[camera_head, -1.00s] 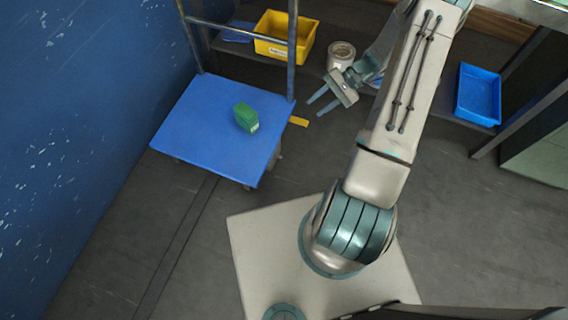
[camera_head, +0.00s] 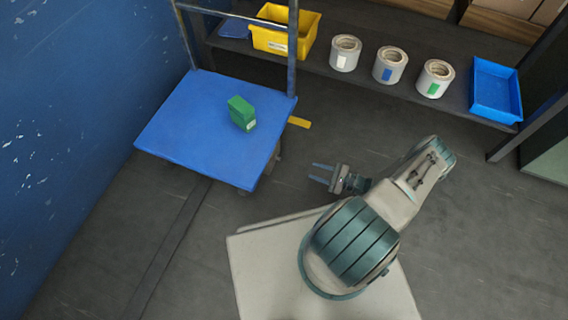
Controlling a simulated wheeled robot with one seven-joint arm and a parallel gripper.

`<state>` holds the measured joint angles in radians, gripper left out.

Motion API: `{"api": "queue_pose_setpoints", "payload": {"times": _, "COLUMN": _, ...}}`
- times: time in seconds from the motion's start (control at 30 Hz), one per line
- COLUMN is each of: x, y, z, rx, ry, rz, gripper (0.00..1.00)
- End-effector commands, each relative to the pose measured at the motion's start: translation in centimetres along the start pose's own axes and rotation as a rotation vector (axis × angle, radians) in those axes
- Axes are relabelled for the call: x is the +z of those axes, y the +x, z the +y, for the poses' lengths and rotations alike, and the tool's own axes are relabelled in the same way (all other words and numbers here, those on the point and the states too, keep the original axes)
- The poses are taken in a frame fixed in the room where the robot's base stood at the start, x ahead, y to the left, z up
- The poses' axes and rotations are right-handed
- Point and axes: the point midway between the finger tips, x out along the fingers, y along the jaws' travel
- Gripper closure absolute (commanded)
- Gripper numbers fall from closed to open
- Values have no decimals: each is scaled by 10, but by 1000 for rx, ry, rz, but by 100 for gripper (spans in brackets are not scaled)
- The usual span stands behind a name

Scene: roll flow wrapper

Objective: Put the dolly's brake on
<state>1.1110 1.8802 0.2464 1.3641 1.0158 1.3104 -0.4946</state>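The dolly (camera_head: 200,130) has a flat blue deck and a grey upright handle frame at its back. A yellow pedal (camera_head: 299,122) sticks out from its right side, near the foot of the right handle post; it looks like the brake lever. Its exact tilt is too small to tell. A green box (camera_head: 241,113) sits on the deck. My gripper (camera_head: 315,172) is open and empty, with its two fingers pointing left. It is right of the dolly and nearer to my base than the pedal, clear of both.
A dark shelf (camera_head: 330,77) at the back carries a yellow bin (camera_head: 270,38), several white rolls with coloured labels and a blue tray (camera_head: 495,92). A blue wall (camera_head: 70,110) stands left of the dolly. The floor between dolly and shelf is clear.

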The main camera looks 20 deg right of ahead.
Motion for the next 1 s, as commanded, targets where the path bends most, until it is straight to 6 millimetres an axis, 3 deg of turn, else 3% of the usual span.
{"api": "queue_pose_setpoints", "payload": {"times": 0.17, "x": -2, "y": 16, "z": 2, "rx": -7, "ry": 2, "rz": -2, "gripper": 66}}
{"api": "queue_pose_setpoints", "payload": {"times": 0.7, "x": -3, "y": 120, "z": 2, "rx": -5, "ry": 1, "rz": -2, "gripper": 66}}
{"api": "queue_pose_setpoints", "payload": {"times": 1.0, "x": -1, "y": 138, "z": 1, "rx": -6, "ry": 2, "rz": 0, "gripper": 66}}
